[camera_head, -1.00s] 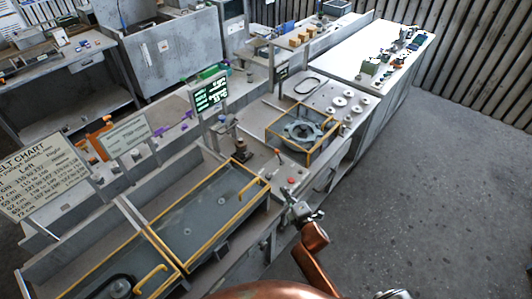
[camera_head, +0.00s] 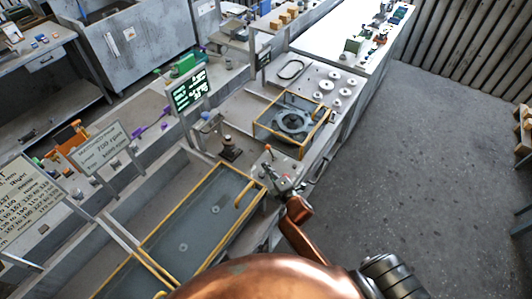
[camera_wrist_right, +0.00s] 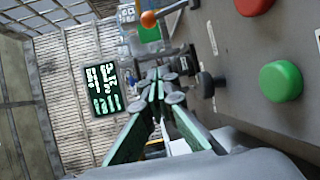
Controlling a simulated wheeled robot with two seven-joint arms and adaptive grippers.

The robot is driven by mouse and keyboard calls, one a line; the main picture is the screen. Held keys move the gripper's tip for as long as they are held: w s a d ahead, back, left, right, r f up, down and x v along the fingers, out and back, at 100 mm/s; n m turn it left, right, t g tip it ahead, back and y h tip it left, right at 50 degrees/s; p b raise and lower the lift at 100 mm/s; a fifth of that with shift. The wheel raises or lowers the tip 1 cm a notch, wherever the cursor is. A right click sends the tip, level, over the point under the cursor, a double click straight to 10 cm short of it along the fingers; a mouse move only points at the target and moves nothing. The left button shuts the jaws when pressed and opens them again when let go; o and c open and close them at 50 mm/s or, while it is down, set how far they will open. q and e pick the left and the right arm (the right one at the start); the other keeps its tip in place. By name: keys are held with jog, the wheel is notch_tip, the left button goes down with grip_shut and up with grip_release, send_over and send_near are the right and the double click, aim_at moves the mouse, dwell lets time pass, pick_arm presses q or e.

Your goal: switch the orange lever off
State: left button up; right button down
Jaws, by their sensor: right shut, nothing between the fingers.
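An orange ball (camera_wrist_right: 148,19) tops a thin metal lever arm that comes out of a grey panel (camera_wrist_right: 236,75) at the top of the right wrist view. My right gripper (camera_wrist_right: 158,78) is shut and empty, its tips pointing along the panel. The ball lies beyond and a little above the tips in that picture, apart from them. In the head view my right gripper (camera_head: 284,181) is over the front end of a bench, by a small control panel. My left gripper is not in view.
A red button (camera_wrist_right: 254,3) and a green button (camera_wrist_right: 281,81) stick out of the panel beside my gripper. A dark knob (camera_wrist_right: 206,85) sits close to the fingers. A yellow-framed fixture (camera_head: 293,122) stands behind the control panel. Open floor (camera_head: 410,190) lies to the right.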

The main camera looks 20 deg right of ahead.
jog(key=w, duration=0.3)
jog(key=w+f, duration=0.1)
jog(key=w, duration=0.2)
jog(key=w+p, duration=0.1)
jog(key=w, duration=0.3)
jog(key=shift+a+f, duration=0.25)
jog(key=shift+a, duration=0.15)
jog(key=shift+s+d+r+p, duration=0.2)
jog(key=shift+d+p, duration=0.1)
jog(key=shift+d, duration=0.3)
jog(key=shift+s+d+r+p, duration=0.1)
jog(key=shift+s+d+p, duration=0.15)
jog(key=shift+d, duration=1)
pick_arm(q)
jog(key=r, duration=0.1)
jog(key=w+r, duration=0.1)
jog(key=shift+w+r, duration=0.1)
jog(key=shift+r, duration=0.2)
pick_arm(e)
jog(key=shift+s+d, duration=0.1)
jog(key=shift+s, duration=0.05)
